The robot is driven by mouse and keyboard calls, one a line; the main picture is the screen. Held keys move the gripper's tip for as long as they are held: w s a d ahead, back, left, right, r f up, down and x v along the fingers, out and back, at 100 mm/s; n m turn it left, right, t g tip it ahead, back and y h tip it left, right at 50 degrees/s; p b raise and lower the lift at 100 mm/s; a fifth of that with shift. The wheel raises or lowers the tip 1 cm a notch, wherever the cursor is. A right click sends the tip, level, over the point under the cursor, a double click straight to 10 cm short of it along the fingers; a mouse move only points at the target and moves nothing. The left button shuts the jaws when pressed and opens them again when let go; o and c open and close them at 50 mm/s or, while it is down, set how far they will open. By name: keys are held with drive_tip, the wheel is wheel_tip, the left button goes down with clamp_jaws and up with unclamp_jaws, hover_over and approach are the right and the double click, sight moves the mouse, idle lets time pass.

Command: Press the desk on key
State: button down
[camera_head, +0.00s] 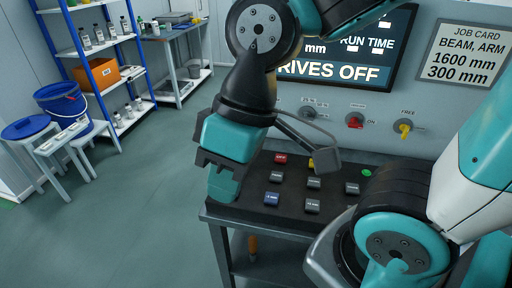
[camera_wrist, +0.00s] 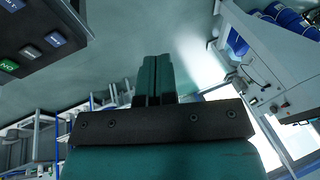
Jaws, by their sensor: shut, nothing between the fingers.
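The dark key desk (camera_head: 240,208) stands at the centre of the head view, with several small keys on its sloped top. A green key (camera_head: 366,172) is at its right side, partly close behind my arm. In the wrist view a green key (camera_wrist: 7,91) with white lettering shows at the left edge, cut off by the frame. My gripper (camera_head: 222,186) is shut and empty, above the desk's left edge, apart from the green key. Its closed fingers (camera_wrist: 155,80) also show in the wrist view.
A red key (camera_head: 281,158), blue key (camera_head: 271,199) and grey keys (camera_head: 312,206) share the desk. The wall display (camera_head: 340,72) reads "DRIVES OFF". A red switch (camera_head: 355,121) marked ON and a yellow one (camera_head: 404,128) are behind. Floor at left is free before the shelf (camera_head: 95,55).

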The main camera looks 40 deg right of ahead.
drive_tip(key=w+d+f+m+t+p, duration=0.1)
drive_tip(key=w+d+f+m+t, duration=0.2)
drive_tip(key=w, duration=0.7)
drive_tip(key=w+d+f+m+t, duration=0.2)
drive_tip(key=w+d+m, duration=0.3)
drive_tip(key=w, duration=0.5)
drive_tip(key=w+d+f+m+t+h, duration=0.1)
drive_tip(key=w+d+f, duration=0.3)
drive_tip(key=d, duration=0.4)
drive_tip(key=w+d+f+m+t+h+p, duration=0.1)
drive_tip(key=w+d+f+m+t, duration=0.2)
drive_tip(key=d, duration=0.6)
drive_tip(key=shift+w+f+m, duration=0.5)
drive_tip(key=shift+m, duration=0.1)
wheel_tip(320, 180, down, 9)
drive_tip(key=b, duration=0.6)
drive_tip(key=shift+a+r+b, duration=0.1)
drive_tip(key=shift+b, duration=0.25)
